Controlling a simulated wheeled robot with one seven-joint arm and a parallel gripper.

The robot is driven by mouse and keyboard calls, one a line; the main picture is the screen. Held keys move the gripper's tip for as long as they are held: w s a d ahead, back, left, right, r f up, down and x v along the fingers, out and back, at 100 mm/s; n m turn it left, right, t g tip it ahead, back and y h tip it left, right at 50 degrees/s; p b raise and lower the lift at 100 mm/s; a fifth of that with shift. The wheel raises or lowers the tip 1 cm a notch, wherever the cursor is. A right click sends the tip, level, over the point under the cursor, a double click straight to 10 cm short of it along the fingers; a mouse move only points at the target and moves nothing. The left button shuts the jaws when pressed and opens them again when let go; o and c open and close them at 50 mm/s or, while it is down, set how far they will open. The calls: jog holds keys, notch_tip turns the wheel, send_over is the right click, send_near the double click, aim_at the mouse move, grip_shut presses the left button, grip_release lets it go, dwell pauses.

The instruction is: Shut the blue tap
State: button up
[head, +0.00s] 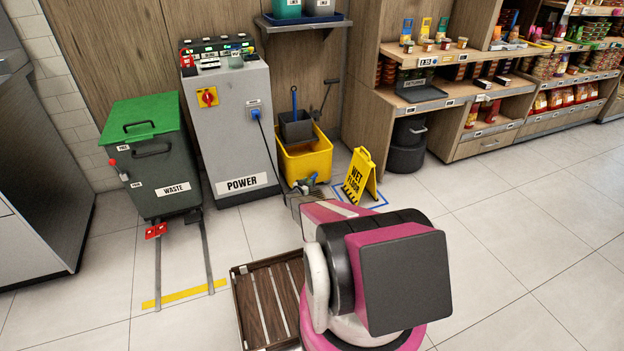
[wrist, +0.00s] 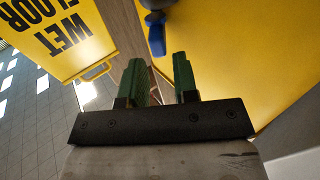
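The blue tap (wrist: 156,34) shows in the wrist view at the top, against the yellow bucket wall. Its blue lever points down the picture, and its body is cut off by the top edge. My gripper (wrist: 161,70) has two green fingers standing apart with nothing between them. The tap lies just beyond the fingertips, close to the line between them, and appears not to be touched. In the head view my gripper (head: 305,186) is at the front of the yellow bucket (head: 316,158). I cannot make out the tap clearly there.
A yellow wet floor sign (head: 359,176) stands right of the bucket, and it shows in the wrist view (wrist: 60,35). The grey power cabinet (head: 235,120) is left of the bucket. A wooden slatted platform (head: 268,305) lies near my base. Open floor is at right.

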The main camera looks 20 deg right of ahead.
aim_at(312, 177)
jog(key=x, duration=0.5)
jog(key=shift+d, duration=0.1)
grip_shut()
jog(key=shift+w+m+g+h, duration=0.25)
jog(key=shift+m+g+h, duration=0.3)
jog(key=shift+g, duration=0.25)
jog(key=shift+m+g+h, duration=0.55)
jog(key=shift+m+g, duration=0.3)
jog(key=shift+g, duration=0.25)
grip_release()
